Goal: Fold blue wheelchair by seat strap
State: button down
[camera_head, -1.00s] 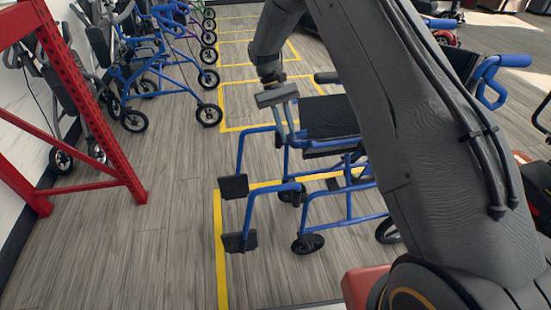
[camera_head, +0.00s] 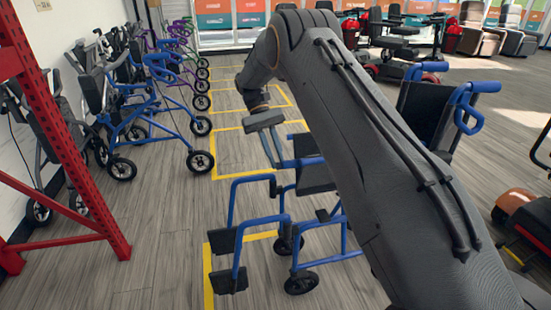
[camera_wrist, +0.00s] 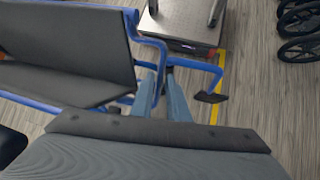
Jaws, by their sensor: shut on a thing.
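The blue wheelchair (camera_head: 335,237) stands upright on the floor, with a blue tube frame, black footrests (camera_head: 227,280) toward the front and a dark backrest at the right. My arm hides much of its middle and far side. My gripper (camera_head: 276,163) is at the front part of its dark seat (camera_head: 313,178). The strap itself cannot be made out.
Yellow floor lines (camera_head: 213,160) mark bays. An orange scooter (camera_head: 530,215) is at the right. The floor left of the footrests is clear.

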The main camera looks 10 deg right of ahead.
jog(key=c, duration=1.8)
grip_release()
jog(key=shift+w, duration=0.25)
jog(key=shift+o, duration=0.4)
jog(key=shift+s, duration=0.1)
jog(key=b+v, duration=0.1)
jog(key=v, duration=0.6)
jog(key=shift+w+r, duration=0.2)
jog(key=shift+r, duration=0.15)
